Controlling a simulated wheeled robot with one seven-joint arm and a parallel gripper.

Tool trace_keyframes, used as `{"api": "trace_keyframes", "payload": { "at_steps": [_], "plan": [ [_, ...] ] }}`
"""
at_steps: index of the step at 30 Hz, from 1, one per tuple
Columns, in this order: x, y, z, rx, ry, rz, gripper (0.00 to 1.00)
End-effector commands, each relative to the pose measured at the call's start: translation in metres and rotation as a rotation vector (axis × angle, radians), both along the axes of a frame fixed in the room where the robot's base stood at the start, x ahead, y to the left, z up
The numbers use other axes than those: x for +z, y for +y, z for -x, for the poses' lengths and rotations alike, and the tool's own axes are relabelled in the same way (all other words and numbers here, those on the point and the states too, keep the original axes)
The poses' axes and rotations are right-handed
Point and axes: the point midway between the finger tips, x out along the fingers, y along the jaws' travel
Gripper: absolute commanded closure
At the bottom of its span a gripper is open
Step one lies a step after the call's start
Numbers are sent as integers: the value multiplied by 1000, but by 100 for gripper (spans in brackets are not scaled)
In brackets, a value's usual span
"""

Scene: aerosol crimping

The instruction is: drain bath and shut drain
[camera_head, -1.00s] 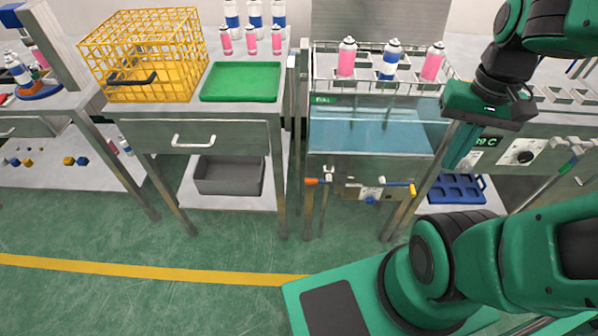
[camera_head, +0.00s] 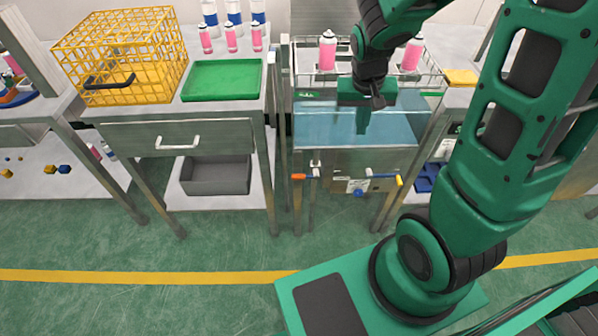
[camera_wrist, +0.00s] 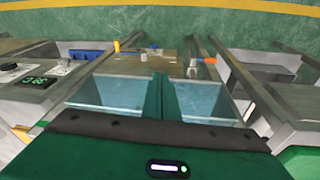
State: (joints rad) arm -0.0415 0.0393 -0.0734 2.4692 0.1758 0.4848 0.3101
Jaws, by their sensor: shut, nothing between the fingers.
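The bath (camera_head: 318,132) is a steel tank with blue water in it; the water also shows in the wrist view (camera_wrist: 108,92) on both sides of my fingers. On the lower front are an orange-handled lever (camera_head: 299,177) at left, a yellow-handled lever (camera_head: 386,177) at right and a blue knob (camera_head: 358,192) between and below them. In the wrist view the orange handle (camera_wrist: 208,60) and yellow handle (camera_wrist: 117,46) lie beyond the bath's front. My gripper (camera_head: 362,130) is shut and empty, pointing down over the bath. I cannot tell which fitting is the drain.
A wire rack (camera_head: 303,77) with pink cans stands behind the bath. To the left are a table with a green tray (camera_head: 222,82), a yellow wire basket (camera_head: 120,60) and a drawer. A grey bin (camera_head: 216,175) sits on the shelf below.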

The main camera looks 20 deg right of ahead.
Motion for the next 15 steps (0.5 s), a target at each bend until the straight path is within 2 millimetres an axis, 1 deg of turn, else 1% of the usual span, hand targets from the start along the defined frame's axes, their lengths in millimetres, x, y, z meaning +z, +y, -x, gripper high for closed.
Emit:
{"api": "trace_keyframes", "payload": {
  "at_steps": [1, 3, 6, 9, 12, 15],
  "plan": [
    [-16, 12, -13, 21, -3, 3, 100],
    [-36, 29, -32, 41, -24, 6, 100],
    [-65, 55, -55, 69, -53, 1, 100],
    [-94, 82, -72, 95, -80, -10, 100],
    [-118, 105, -84, 114, -104, -24, 100],
    [-135, 122, -90, 126, -120, -37, 100]
  ]
}}
